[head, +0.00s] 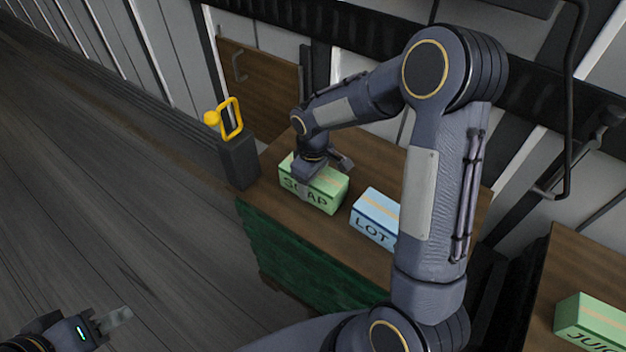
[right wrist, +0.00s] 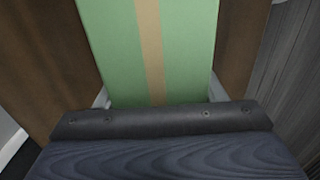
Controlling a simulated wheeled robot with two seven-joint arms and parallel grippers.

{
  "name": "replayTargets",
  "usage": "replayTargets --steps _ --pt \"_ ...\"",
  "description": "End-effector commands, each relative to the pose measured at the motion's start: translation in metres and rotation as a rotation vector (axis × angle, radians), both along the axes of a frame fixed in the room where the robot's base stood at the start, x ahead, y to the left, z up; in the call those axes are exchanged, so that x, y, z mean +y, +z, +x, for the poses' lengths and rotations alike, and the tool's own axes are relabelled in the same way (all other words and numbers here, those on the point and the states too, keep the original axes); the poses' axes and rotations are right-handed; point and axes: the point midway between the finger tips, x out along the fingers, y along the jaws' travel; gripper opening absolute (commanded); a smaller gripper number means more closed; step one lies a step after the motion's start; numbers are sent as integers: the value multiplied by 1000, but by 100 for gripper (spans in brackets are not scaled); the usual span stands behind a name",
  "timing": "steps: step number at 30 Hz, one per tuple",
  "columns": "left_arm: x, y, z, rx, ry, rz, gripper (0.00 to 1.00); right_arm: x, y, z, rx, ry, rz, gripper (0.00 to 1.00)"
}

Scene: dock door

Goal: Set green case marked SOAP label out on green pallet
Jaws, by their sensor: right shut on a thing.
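The green case marked SOAP (head: 322,196) sits at the left end of a brown wooden top (head: 272,207). My right gripper (head: 322,172) is shut on this case from above. In the right wrist view the case (right wrist: 112,45), with its tan tape strip, lies between the two fingers; the fingers are mostly hidden. I cannot tell whether the case touches the top. A dark green side (head: 300,255) shows under the wooden top; I cannot tell if it is the green pallet. My left gripper (head: 115,318) is low at the left over the floor, holding nothing visible; its jaw gap is unclear.
A blue case marked LOT (head: 373,225) stands right of the SOAP case, partly behind my right arm. A green case marked JUIC (head: 590,325) sits on another wooden top at lower right. A dark post with a yellow handle (head: 238,160) stands at the left corner. Floor at left is clear.

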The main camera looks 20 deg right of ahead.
Motion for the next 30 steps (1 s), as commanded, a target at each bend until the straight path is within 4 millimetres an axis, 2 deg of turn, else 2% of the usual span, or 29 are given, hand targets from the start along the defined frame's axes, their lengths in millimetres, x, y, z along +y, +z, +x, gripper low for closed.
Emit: replayTargets --steps 2,3,8,16,20,23,30 --pt "0 -3 0 0 0 0 36 0 -2 1 -3 0 1 9" --pt "0 -3 0 0 0 0 36 0 -4 0 0 0 0 65" --pt "0 -2 0 0 0 0 36 0 -3 0 0 0 0 85" --pt "0 -1 0 0 0 0 36 0 -1 0 0 0 0 85" --pt "0 2 0 0 0 0 36 0 8 1 -2 -1 0 85" --pt "0 4 0 0 0 0 36 0 24 1 -4 -2 0 85" --pt "0 9 0 0 0 0 36 0 77 1 -6 -1 1 85"
